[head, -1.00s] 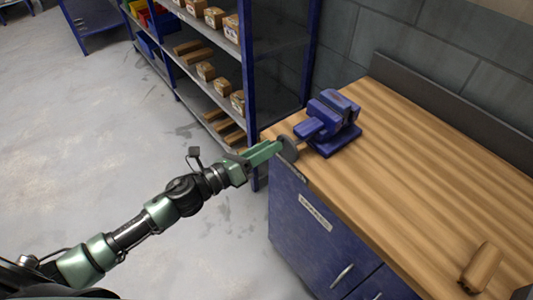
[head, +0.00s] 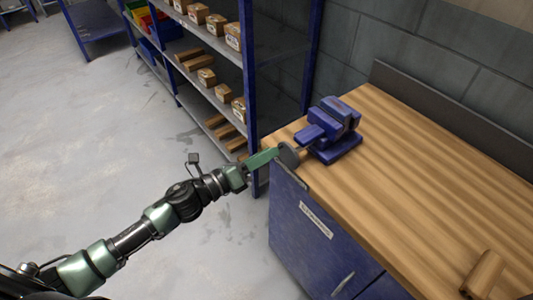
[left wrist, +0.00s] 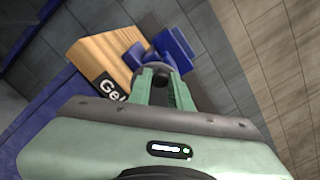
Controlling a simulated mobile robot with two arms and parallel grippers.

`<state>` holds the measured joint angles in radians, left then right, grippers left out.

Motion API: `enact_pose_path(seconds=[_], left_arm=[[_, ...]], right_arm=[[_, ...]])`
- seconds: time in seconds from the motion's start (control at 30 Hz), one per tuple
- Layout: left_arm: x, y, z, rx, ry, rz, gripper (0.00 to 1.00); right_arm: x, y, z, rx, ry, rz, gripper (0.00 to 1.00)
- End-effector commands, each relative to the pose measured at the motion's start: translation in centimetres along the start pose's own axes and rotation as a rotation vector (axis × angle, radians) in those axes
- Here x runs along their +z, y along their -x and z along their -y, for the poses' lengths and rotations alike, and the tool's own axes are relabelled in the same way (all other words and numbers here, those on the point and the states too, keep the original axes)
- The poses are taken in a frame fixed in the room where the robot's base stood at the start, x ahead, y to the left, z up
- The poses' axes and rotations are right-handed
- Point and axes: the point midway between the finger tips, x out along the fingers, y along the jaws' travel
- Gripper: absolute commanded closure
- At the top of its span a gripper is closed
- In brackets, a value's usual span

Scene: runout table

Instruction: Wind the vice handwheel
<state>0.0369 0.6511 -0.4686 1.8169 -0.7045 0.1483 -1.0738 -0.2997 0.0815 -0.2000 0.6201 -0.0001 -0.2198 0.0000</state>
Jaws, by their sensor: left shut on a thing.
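The blue vice (head: 335,130) stands on the wooden workbench (head: 400,170) near its left corner. Its dark round handwheel (head: 289,155) faces the left end of the bench, at the bench edge. My left gripper (head: 274,157) reaches in from the left and is shut on the handwheel. In the left wrist view the green fingers (left wrist: 163,88) point at the blue vice (left wrist: 172,48), with the dark handwheel (left wrist: 160,74) between their tips. The fingers partly cover the wheel. My right gripper is not in view.
A blue shelf rack (head: 250,70) with several cardboard boxes stands behind and left of the bench. A brown object (head: 484,273) lies at the bench's lower right. The middle of the benchtop and the floor (head: 90,150) at left are clear.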

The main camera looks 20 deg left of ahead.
Motion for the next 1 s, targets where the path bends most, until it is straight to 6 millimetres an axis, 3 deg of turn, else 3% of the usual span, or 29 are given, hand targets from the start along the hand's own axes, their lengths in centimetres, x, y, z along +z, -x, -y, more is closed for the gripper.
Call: enact_pose_path(seconds=[0.1,0.3,0.57,0.77,1.0], left_arm=[[-0.1,0.0,-0.1,0.001,0.024,-0.001,1.00],[-0.2,0.0,-0.9,0.003,0.288,-0.002,1.00],[-0.3,0.0,-1.0,0.002,0.316,-0.003,1.00],[-0.6,0.0,-1.7,0.003,0.583,-0.002,1.00],[-0.7,0.0,-1.9,0.002,0.602,-0.003,1.00]], right_arm=[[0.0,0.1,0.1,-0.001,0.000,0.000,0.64],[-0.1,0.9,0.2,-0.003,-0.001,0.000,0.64],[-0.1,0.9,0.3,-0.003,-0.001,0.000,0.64],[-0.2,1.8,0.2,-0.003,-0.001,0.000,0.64],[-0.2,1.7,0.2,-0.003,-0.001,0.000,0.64]])
